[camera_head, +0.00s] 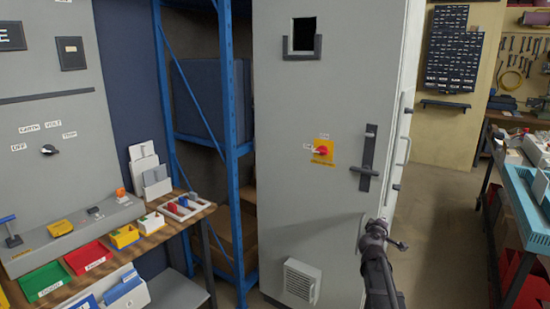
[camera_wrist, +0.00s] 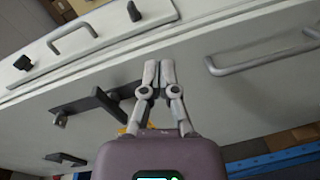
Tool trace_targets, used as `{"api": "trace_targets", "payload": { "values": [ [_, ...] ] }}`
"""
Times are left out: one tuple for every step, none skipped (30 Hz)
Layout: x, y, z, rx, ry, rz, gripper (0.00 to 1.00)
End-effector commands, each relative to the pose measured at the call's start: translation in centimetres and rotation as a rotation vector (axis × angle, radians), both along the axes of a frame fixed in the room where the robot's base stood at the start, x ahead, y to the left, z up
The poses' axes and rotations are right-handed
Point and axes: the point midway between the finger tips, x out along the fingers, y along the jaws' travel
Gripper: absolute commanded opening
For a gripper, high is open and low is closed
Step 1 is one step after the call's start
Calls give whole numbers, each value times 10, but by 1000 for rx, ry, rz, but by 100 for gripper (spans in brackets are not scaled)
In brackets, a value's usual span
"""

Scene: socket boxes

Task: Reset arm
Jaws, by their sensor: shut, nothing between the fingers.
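My gripper (camera_wrist: 158,66) is shut and empty in the wrist view, its two fingers together in front of the grey cabinet door. In the head view my arm (camera_head: 377,255) rises from the lower right and ends in front of the cabinet's right edge, below the door handle. The tall grey cabinet (camera_head: 285,190) stands upright with its door apparently closed. Its dark lever handle (camera_head: 366,165) also shows in the wrist view (camera_wrist: 97,101), left of the fingers. A red rotary switch on a yellow plate (camera_head: 322,152) is left of the handle.
A wooden bench (camera_head: 190,222) at left holds coloured bins, including a red bin (camera_head: 90,258) and a green bin (camera_head: 45,281). A blue rack (camera_head: 230,130) stands beside the cabinet. A blue tray (camera_head: 525,205) is at right. Open floor (camera_head: 440,215) lies right of the cabinet.

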Motion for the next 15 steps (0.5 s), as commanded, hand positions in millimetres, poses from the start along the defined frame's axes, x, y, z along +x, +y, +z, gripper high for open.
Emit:
{"api": "trace_targets", "payload": {
  "values": [
    [-15,4,-7,60,4,-40,0],
    [-21,5,-11,97,9,-67,0],
    [-31,6,-18,148,18,-102,0],
    [-38,8,-24,186,25,-128,0],
    [-45,10,-29,223,35,-153,0],
    [-54,13,-37,274,50,-184,0],
    [-61,16,-43,313,62,-208,0],
    [-69,19,-50,350,76,-231,0],
    [-79,24,-58,401,97,-263,0],
    [-86,28,-65,439,114,-285,0],
    [-94,33,-72,476,133,-306,0],
    [-104,40,-80,526,160,-333,0],
    [-112,45,-87,563,182,-353,0],
    [-121,51,-94,599,205,-373,0],
    [-132,59,-102,649,238,-398,0]
  ]
}}
